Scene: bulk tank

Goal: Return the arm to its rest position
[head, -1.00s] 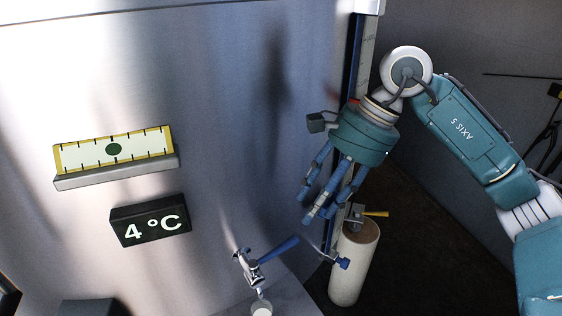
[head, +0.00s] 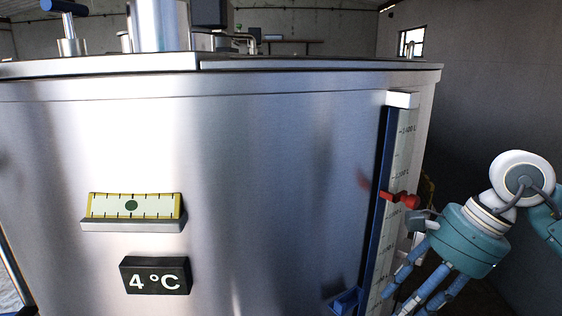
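My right arm comes in from the right edge, with its teal gripper (head: 424,296) low at the right, pointing down. Its blue-grey fingers are spread apart, with nothing seen between them; their tips run to the bottom edge of the view. The gripper is just right of the tank's level gauge and below the red pointer; whether it touches anything is not clear. My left gripper is not in view.
The large steel tank (head: 290,170) fills the middle. It carries a yellow-framed level (head: 157,206), a 4 °C display (head: 155,277), a tall scale (head: 402,170) and a red pointer (head: 400,200). A grey wall (head: 490,80) stands behind, with open space at upper right.

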